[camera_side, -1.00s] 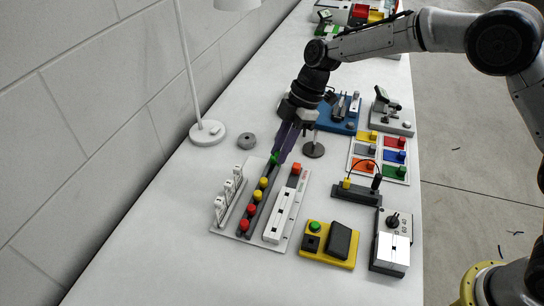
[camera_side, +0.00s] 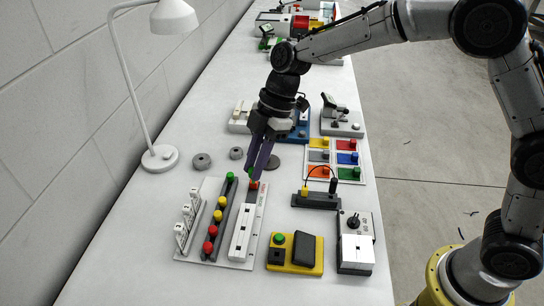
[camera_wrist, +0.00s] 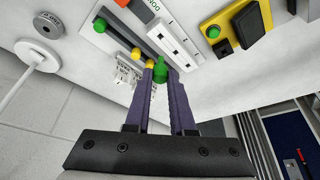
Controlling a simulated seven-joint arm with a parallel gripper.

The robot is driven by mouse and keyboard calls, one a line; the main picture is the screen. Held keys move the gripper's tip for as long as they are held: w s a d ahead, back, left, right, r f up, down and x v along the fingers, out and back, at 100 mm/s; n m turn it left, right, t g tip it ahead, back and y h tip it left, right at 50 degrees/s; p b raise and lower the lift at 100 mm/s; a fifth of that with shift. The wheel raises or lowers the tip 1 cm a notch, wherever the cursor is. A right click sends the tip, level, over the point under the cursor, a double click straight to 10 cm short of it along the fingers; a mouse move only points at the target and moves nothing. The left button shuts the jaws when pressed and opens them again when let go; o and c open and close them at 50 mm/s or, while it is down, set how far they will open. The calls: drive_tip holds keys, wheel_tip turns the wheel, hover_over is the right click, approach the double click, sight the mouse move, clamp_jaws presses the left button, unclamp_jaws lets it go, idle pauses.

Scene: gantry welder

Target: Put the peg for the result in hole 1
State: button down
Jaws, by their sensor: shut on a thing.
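My gripper (camera_side: 254,172) is shut on a green peg (camera_wrist: 160,70), which shows between the fingertips in the wrist view. In the side view the fingers mostly hide this peg. The gripper is above the far end of the board, by the red-orange block (camera_side: 255,185). A dark rack (camera_wrist: 121,36) holds another green peg (camera_side: 231,177), two yellow pegs (camera_side: 220,208) and two red pegs (camera_side: 210,239), with a gap between green and yellow. The white strip with dark openings (camera_side: 243,229) lies right of the rack.
White upright pieces (camera_side: 186,224) stand at the board's left edge. A yellow box with a green button (camera_side: 295,254), a grey switch box (camera_side: 355,245), a cable block (camera_side: 317,200) and a colour grid (camera_side: 336,160) stand to the right. A lamp (camera_side: 160,158) and grey discs (camera_side: 202,161) are at left.

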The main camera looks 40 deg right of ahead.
drive_tip(key=x, duration=0.3)
drive_tip(key=shift+w+a+f, duration=0.1)
drive_tip(key=shift+a+f, duration=0.1)
drive_tip(key=shift+a, duration=0.3)
drive_tip(key=shift+f, duration=2.4)
drive_tip(key=shift+f, duration=1.3)
drive_tip(key=c, duration=0.7)
unclamp_jaws()
drive_tip(key=shift+r, duration=0.1)
approach(249, 170)
drive_tip(key=f, duration=0.3)
drive_tip(key=d+f, duration=0.1)
drive_tip(key=f, duration=0.1)
drive_tip(key=shift+f, duration=0.4)
